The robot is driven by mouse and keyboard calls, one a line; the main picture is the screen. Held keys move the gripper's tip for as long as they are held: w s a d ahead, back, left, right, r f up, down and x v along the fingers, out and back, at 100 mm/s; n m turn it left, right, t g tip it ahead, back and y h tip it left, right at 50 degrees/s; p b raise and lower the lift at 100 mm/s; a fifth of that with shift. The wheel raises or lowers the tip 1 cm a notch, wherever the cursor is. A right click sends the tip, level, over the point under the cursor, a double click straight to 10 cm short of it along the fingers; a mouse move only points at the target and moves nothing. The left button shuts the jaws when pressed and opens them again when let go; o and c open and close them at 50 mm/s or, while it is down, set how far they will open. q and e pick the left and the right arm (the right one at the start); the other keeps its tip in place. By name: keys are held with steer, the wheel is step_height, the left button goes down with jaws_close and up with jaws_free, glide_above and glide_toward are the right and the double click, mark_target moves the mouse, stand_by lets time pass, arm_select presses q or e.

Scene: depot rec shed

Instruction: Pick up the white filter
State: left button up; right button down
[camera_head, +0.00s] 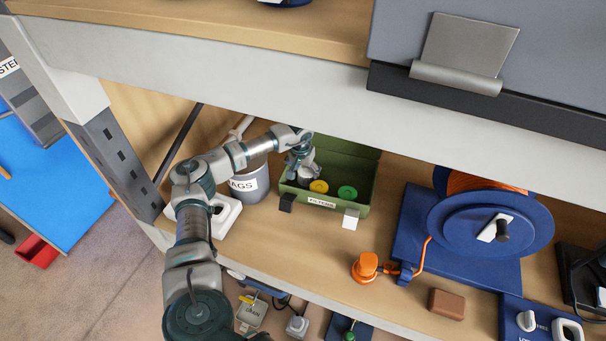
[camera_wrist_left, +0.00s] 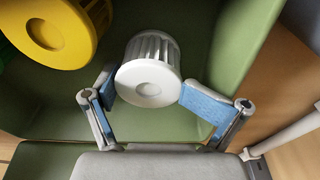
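The white filter (camera_head: 306,173) is in the left part of the green filter box (camera_head: 328,203), by my left gripper (camera_head: 299,163). In the left wrist view the ribbed white filter (camera_wrist_left: 150,82) has its round end facing the camera. It sits between the two blue finger pads of my left gripper (camera_wrist_left: 147,92). The fingers are spread wide, with the pad tips close at either side of the filter; firm contact cannot be made out. A yellow filter (camera_head: 319,187) and a green filter (camera_head: 347,192) lie to its right in the box. My right gripper is out of view.
The grey rags bin (camera_head: 249,183) stands left of the box. A black block (camera_head: 286,203) and a white block (camera_head: 351,219) are at the box's front. An orange object (camera_head: 366,265) and a blue reel (camera_head: 490,230) are to the right. The shelf beam (camera_head: 300,75) overhangs.

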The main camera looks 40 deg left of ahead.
mark_target(304, 168)
arm_select(q)
steer(key=shift+o, duration=0.4)
steer(key=shift+a+f, duration=0.15)
steer(key=shift+a, duration=0.05)
steer(key=c, duration=0.4)
steer(key=shift+d, duration=0.2)
steer(key=shift+c, duration=0.7)
steer(key=shift+w+a+r, duration=0.1)
steer(key=shift+r, duration=0.55)
steer(key=shift+c, duration=1.1)
step_height(304, 168, up, 8)
steer(key=shift+f, duration=0.1)
jaws_close()
steer(key=shift+r, duration=0.65)
steer(key=o, duration=0.9)
jaws_free()
